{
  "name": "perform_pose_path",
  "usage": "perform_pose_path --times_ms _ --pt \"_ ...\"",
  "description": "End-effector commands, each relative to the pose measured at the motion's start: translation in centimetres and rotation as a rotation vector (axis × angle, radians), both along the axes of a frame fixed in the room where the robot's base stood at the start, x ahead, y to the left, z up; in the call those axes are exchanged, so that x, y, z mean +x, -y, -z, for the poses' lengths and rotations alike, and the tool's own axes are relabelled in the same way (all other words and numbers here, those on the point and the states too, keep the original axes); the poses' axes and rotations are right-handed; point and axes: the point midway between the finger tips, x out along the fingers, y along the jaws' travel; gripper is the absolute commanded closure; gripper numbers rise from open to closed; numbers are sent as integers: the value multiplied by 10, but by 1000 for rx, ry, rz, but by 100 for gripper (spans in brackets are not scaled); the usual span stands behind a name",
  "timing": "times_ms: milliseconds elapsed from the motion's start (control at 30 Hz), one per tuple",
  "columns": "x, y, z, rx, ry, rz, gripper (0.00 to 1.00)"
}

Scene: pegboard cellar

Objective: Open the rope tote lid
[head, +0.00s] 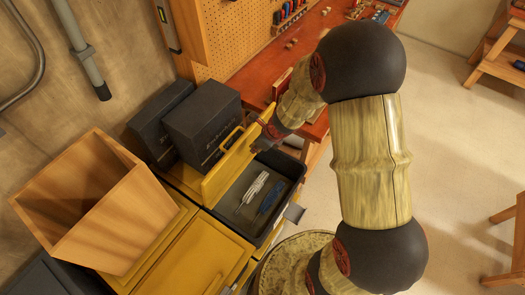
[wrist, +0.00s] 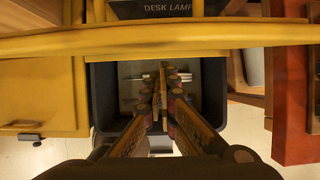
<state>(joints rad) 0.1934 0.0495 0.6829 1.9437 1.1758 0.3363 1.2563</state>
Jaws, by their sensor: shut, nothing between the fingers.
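The rope tote (head: 297,168) is a dark bin with its inside showing in the head view. Its yellow lid (head: 222,172) stands raised on the left side of the bin, with a yellow handle loop at its top. In the wrist view the lid (wrist: 200,38) crosses the top as a yellow band, and the dark tote (wrist: 103,90) lies below it. My gripper (wrist: 163,80) is shut and empty, over the open bin, close to the lid's inner side. In the head view my gripper (head: 258,148) is near the lid's far end; contact cannot be told.
A pale tool (head: 252,188) and a blue one (head: 271,197) lie in the tote. Dark boxes (head: 202,125) stand behind the lid. A wooden planter (head: 100,205) sits on yellow lids at left.

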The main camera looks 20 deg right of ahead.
Motion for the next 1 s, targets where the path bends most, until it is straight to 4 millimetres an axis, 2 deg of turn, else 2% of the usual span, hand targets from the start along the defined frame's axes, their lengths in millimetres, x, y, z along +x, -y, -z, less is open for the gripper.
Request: perform_pose_path --times_ms 200,633,1000 --pt "10 -8 -3 0 -3 -1 100" --pt "14 -11 -5 1 -3 -1 100" --pt "60 -41 -26 2 -3 -3 100"
